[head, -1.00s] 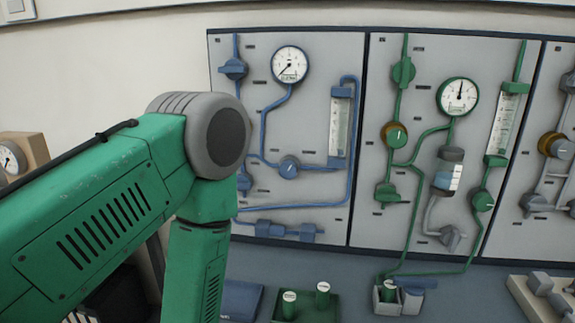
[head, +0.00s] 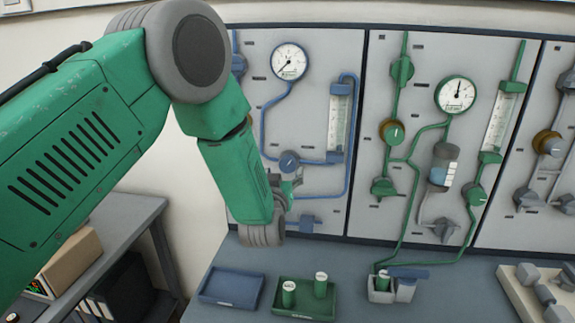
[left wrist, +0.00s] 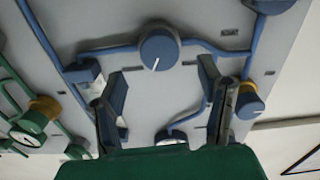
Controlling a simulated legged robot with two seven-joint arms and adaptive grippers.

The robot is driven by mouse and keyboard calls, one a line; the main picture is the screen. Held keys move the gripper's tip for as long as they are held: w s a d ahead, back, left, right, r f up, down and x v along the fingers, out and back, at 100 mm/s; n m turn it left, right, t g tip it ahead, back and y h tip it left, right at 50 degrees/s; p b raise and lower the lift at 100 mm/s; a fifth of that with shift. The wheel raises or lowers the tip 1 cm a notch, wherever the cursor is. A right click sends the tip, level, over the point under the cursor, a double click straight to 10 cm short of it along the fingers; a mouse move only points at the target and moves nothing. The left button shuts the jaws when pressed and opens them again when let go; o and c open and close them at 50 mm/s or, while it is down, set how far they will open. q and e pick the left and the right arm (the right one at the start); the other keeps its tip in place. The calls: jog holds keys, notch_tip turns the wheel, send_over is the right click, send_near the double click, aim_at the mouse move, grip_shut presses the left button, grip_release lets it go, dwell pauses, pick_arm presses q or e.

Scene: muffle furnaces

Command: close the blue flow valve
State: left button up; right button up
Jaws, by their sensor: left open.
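The blue panel has a round blue knob (head: 290,163) with a white pointer line on its face, set in the blue pipe below the gauge. In the left wrist view this knob (left wrist: 160,52) is large, near the top middle. My left gripper (head: 290,186) is just below the knob in the head view. In the left wrist view my left gripper (left wrist: 163,92) is open, its two fingers apart and empty, with the knob beyond the gap between them. It appears not to touch the knob. My arm hides the panel's left part. My right gripper is not in view.
A white gauge (head: 289,62) and a flow tube (head: 338,122) are on the blue panel. A green-piped panel (head: 440,50) adjoins on the right. Below are a blue tray (head: 231,303), a green tray (head: 305,314) with two cylinders, and free bench surface.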

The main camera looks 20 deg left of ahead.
aim_at(287, 166)
pick_arm(q)
jog(key=x, duration=0.5)
jog(key=shift+w, duration=0.25)
jog(key=c, duration=1.1)
